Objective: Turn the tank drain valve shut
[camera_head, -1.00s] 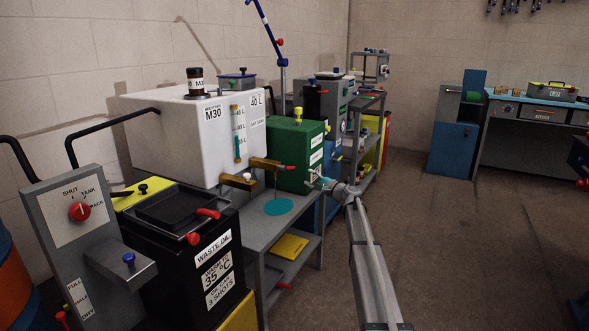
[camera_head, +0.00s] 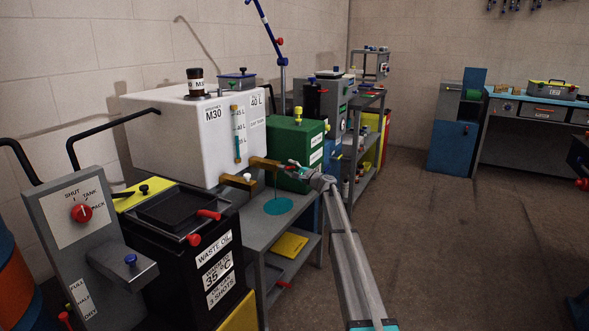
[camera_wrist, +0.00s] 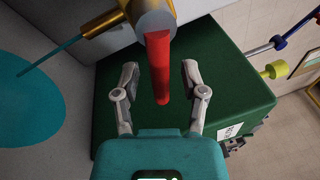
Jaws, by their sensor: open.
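The white tank (camera_head: 180,140) marked M30 has a brass drain valve (camera_head: 263,163) low on its right side, also in the wrist view (camera_wrist: 108,16). Its red lever (camera_wrist: 158,65) hangs from a grey round hub. My gripper (camera_wrist: 159,78) is open, with one finger on each side of the lever and a visible gap to both. In the head view, my gripper (camera_head: 297,165) is at the valve's right end and mostly hides the lever. A thin teal stream (camera_wrist: 50,58) runs from the valve to a teal puddle (camera_wrist: 30,100).
A green box (camera_head: 297,150) stands just behind the valve on the grey bench (camera_head: 255,232). The black waste oil bin (camera_head: 190,265) stands in front. Floor to the right is clear.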

